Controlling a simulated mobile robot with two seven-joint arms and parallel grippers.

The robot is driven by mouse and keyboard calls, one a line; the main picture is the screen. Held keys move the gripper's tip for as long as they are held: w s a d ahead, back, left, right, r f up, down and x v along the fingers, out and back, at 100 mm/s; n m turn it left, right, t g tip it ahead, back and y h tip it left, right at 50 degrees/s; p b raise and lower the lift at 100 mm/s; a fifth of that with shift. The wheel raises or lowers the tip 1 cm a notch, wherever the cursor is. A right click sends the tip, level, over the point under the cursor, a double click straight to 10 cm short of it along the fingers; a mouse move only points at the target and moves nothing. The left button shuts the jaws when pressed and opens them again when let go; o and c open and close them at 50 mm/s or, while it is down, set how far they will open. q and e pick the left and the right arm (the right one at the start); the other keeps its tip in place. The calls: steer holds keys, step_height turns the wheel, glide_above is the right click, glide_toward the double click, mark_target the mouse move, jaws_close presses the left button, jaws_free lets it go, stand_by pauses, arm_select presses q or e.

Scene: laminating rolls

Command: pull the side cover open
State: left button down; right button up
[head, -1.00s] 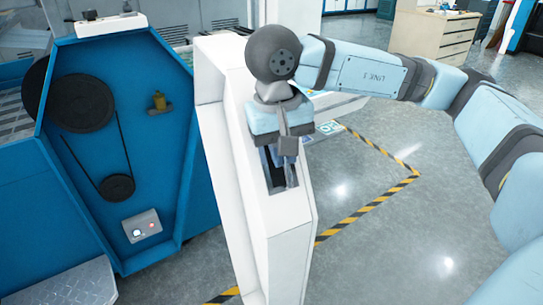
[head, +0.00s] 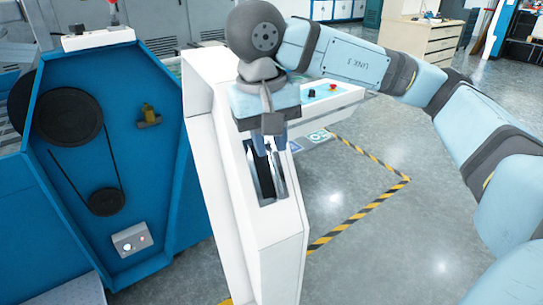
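The side cover (head: 255,235) is a thick white panel standing swung out from the blue machine side (head: 160,185), with a wide gap at its front. Its narrow edge faces me and has a dark recess with a grey handle bar (head: 279,178) inside. My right gripper (head: 274,143) points down at the upper end of this recess, its fingers overlapping the opening. Its body hides part of the recess, and I cannot tell whether the fingers touch the bar or how far apart they are. My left gripper is out of view.
The uncovered blue side shows two black pulleys (head: 70,113) with a belt, a brass part (head: 149,114) and a small switch box (head: 132,239). A white control panel (head: 330,97) is behind the cover. Open grey floor with yellow-black tape (head: 360,213) lies to the right.

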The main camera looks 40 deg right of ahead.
arm_select(q)
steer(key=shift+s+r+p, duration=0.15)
steer(key=shift+p, duration=0.75)
arm_select(e)
step_height(320, 180, up, 9)
steer(key=shift+w+a, duration=0.15)
steer(key=shift+a, duration=0.3)
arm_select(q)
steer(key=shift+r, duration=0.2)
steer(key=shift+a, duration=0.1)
